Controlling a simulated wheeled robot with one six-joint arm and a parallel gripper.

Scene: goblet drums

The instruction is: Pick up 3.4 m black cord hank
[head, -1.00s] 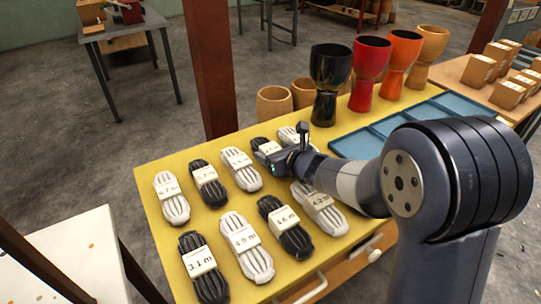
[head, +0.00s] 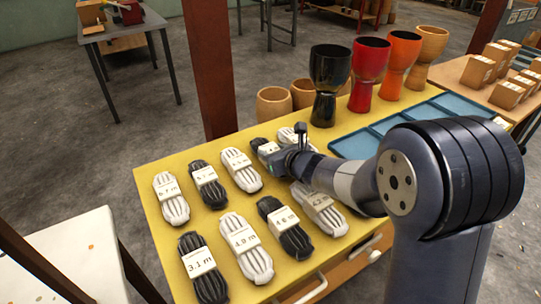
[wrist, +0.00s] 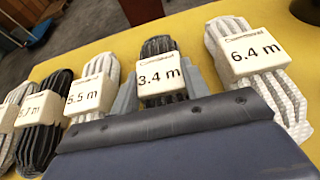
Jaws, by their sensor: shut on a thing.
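The 3.4 m black cord hank (wrist: 163,78), with a white block label round its middle, shows in the wrist view. It lies between a white hank on each side. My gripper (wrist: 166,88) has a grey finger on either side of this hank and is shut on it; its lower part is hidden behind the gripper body. In the head view the hank (head: 259,143) is in the back row on the yellow table (head: 160,237), partly covered by my gripper (head: 279,160). I cannot tell any gap between hank and table.
Beside it stand the white 6.4 m hank (wrist: 263,60) and the white 5.5 m hank (wrist: 92,88). A front row includes the black 3.1 m hank (head: 202,268). Behind are a black goblet drum (head: 328,80), other drums and a blue tray (head: 345,146).

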